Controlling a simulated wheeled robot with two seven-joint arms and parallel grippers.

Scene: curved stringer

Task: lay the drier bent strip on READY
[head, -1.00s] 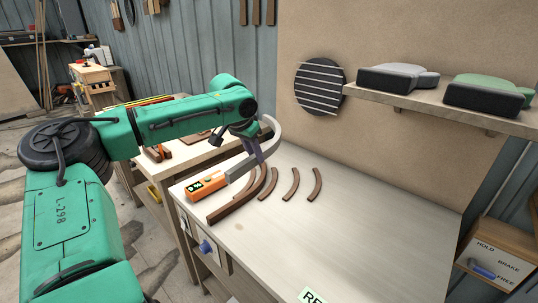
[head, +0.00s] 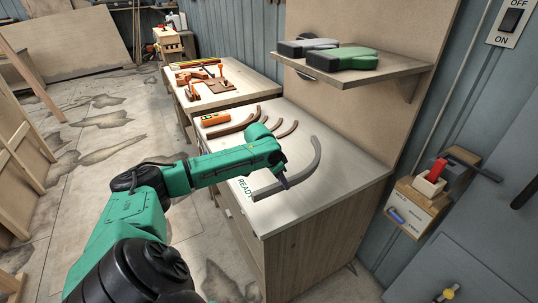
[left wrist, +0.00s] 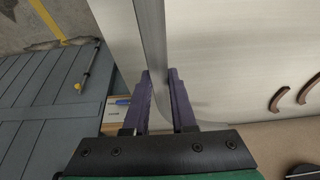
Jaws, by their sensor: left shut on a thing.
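My left gripper (head: 284,181) is shut on a grey bent strip (head: 317,164) and holds it at the near end of the pale workbench (head: 335,205). The strip's straight end reaches left beside the green-and-white READY label (head: 245,187), which is partly hidden. I cannot tell whether the strip touches the bench. In the left wrist view the strip (left wrist: 152,35) runs between the purple fingers (left wrist: 162,100). Brown bent strips, including a large one (head: 236,131) and a smaller one (head: 289,129), lie on the far part of the bench. My right gripper is not in view.
An orange meter (head: 215,118) lies at the bench's far left. A second bench with tools (head: 225,92) stands beyond. A shelf (head: 395,72) with grey and green padded items overhangs the back. The bench's near right top is clear.

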